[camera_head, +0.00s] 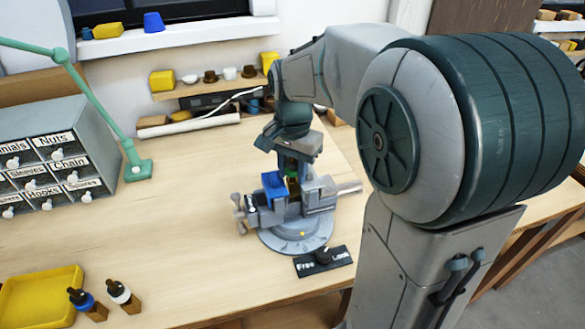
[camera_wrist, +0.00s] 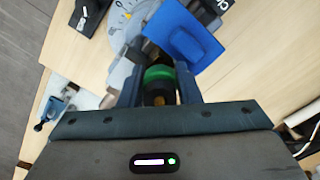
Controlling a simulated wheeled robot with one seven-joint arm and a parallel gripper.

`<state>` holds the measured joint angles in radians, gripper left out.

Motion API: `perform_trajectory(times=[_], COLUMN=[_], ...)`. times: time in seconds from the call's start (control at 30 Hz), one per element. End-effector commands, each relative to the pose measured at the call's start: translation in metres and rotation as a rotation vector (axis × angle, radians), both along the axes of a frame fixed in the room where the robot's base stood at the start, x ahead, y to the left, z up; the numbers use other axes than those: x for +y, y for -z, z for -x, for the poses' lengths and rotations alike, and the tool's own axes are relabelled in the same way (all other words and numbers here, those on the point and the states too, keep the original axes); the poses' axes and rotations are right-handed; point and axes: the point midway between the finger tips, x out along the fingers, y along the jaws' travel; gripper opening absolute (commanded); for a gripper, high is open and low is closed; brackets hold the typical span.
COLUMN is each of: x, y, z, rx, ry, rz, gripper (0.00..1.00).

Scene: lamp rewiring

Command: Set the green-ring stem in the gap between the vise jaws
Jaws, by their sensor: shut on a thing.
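The green-ring stem (camera_wrist: 160,74) is dark with a bright green band and a brass-coloured end in the wrist view. My gripper (camera_wrist: 159,88) is shut on it, one finger on each side. In the head view, my gripper (camera_head: 292,172) points down over the grey vise (camera_head: 318,196). A little of the green stem (camera_head: 292,183) shows between the fingers, at the jaws. Its lower end is hidden, so I cannot tell how deep it sits in the gap. A blue piece (camera_head: 273,186) is at the left of the vise top, close beside the stem.
The vise stands on a round grey base (camera_head: 297,238) with a Free/Lock plate (camera_head: 323,261) in front. A drawer cabinet (camera_head: 55,160), a green lamp arm (camera_head: 100,105), a yellow tray (camera_head: 40,297) and two small bottles (camera_head: 105,298) are to the left. The middle-left tabletop is clear.

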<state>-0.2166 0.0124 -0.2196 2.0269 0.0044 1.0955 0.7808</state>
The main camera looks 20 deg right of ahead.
Motion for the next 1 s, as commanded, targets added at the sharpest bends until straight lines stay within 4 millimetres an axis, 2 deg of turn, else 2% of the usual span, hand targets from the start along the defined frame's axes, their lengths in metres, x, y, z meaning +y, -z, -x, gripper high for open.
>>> perform_trajectory(times=[0.23,0.27,0.3,0.33,0.8,0.87,1.0], x=[0.0,0.0,0.0,0.0,-0.004,-0.004,-0.004], y=[0.004,0.004,0.004,0.004,0.004,0.0,-0.021], z=[0.002,0.002,0.002,0.002,0.003,0.003,0.002], rx=[0.009,0.009,0.01,0.011,0.018,0.017,0.008], ry=[0.0,0.0,0.0,0.0,0.007,0.008,0.007], rz=[0.001,0.001,0.0,0.001,0.003,0.004,0.004], gripper=[0.0,0.38,0.5,0.56,0.56,0.56,0.56])
